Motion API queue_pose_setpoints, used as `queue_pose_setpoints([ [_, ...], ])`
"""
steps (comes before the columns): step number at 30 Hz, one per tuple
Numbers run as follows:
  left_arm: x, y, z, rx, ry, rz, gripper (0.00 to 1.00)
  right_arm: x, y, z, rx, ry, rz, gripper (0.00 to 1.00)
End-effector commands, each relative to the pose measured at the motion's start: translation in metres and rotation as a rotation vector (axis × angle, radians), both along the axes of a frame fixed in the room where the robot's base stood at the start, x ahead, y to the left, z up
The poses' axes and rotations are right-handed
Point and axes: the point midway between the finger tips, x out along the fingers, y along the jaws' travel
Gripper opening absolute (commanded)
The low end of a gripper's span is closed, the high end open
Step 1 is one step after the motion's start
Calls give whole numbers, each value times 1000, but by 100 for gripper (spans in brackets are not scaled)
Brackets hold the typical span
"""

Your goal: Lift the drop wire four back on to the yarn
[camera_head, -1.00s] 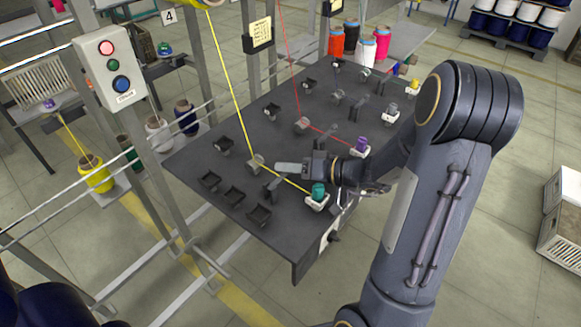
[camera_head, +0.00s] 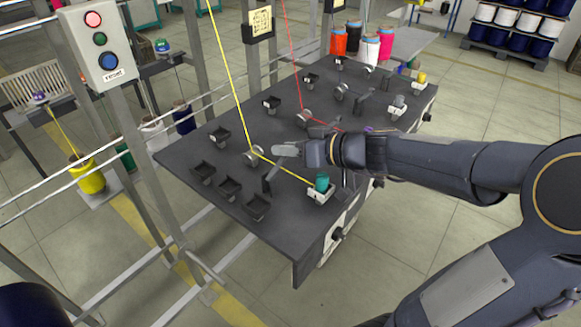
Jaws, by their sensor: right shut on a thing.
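The yellow yarn (camera_head: 231,80) comes down from the top to a round guide (camera_head: 254,156) on the dark machine table. From there it runs right and forward to the teal bobbin (camera_head: 322,182) in its white holder. The drop wire (camera_head: 268,183), a small dark lever, stands between guide and bobbin beside the yarn. My right gripper (camera_head: 284,150) reaches in from the right, just above the yarn and at the lever's upper end. It is shut on the drop wire; the fingers hide the contact, and I cannot tell whether wire and yarn touch. My left gripper is out of view.
Small dark trays (camera_head: 229,187) sit at the table's front left. A red yarn (camera_head: 294,60) runs to another station behind my right arm. A control box (camera_head: 98,45) hangs on the frame at left. Yarn cones (camera_head: 369,48) stand at the back.

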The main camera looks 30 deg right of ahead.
Motion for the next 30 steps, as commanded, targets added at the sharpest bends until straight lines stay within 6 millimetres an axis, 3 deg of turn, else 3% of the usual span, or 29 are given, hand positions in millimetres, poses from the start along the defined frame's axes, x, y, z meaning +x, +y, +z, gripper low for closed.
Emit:
queue_pose_setpoints([
  [2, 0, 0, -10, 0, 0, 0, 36, -2, 2, -5, -40, -9, 1, 0],
  [13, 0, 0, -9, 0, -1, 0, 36, -2, 2, -1, -63, -11, 0, 0],
  [14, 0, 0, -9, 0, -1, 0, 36, -2, 2, -1, -63, -11, 0, 27],
  [18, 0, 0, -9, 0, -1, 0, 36, -2, 2, 0, -61, -13, 0, 45],
  [26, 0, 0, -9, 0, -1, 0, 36, -3, 1, 3, -58, -18, -1, 45],
  [30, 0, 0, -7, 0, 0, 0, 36, -15, -7, 10, -59, -21, -4, 45],
])
